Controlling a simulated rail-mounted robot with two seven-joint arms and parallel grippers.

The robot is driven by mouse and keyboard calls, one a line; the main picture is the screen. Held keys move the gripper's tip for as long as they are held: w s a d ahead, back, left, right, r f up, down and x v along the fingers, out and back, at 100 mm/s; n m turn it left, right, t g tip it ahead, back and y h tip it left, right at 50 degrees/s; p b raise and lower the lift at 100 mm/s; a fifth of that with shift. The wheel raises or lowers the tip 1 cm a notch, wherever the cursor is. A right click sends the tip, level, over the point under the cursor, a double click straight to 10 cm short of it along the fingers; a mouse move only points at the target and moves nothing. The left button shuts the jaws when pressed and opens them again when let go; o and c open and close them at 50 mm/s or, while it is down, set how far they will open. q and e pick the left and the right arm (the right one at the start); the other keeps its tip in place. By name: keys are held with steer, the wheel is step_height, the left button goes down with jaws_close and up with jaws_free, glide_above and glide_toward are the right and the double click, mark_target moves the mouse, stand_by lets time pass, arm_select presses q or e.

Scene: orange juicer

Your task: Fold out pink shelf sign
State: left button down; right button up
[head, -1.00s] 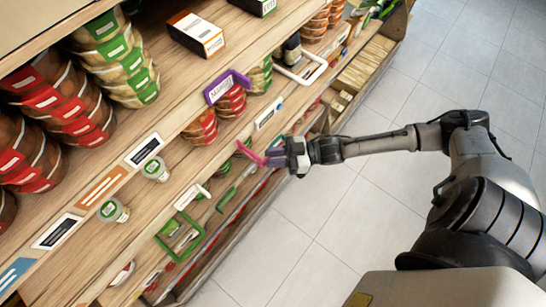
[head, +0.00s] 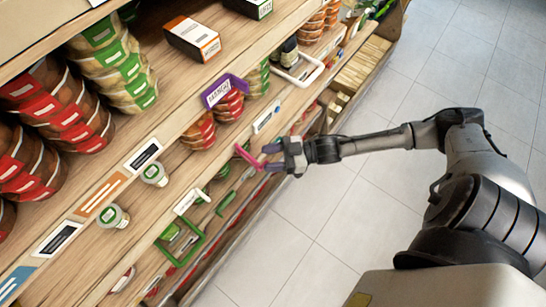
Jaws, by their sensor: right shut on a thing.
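The fingers hide part of the sign. My left gripper is not in view.
A purple sign (head: 226,91) sticks out from the shelf above, and a green frame sign (head: 180,242) hangs lower left. A white frame sign (head: 299,72) is further back. The tiled floor (head: 300,220) at the right is clear.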

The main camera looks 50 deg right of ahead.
steer(key=shift+w+d, duration=0.1)
steer(key=shift+d, duration=0.15)
steer(key=p+v, duration=0.1)
steer(key=v, duration=1.2)
steer(key=shift+s, duration=0.4)
